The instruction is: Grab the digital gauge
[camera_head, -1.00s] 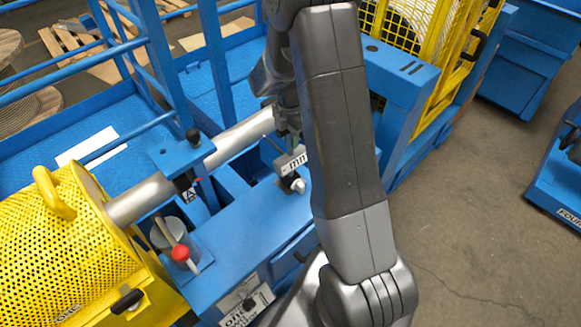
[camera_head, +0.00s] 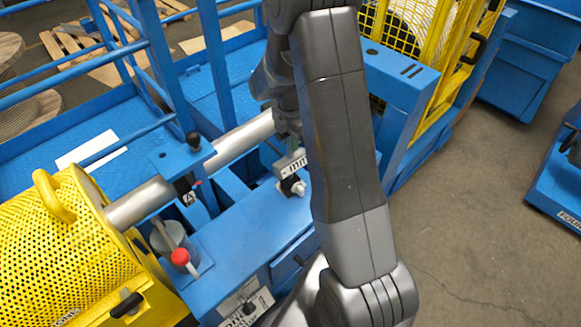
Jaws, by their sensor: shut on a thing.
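The digital gauge is probably the small light block marked "mm" (camera_head: 294,165) on the blue machine, just left of my arm. A dark part and a pale knob (camera_head: 298,188) show just below it. My gripper (camera_head: 286,143) is close above the block, partly hidden behind my arm. It is shut on the block as far as I can see; the fingertips are small and hard to make out.
A grey shaft (camera_head: 235,140) runs behind the block, through a blue bracket (camera_head: 180,155). A yellow mesh guard (camera_head: 60,240) stands at left. Open floor (camera_head: 465,220) lies at right.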

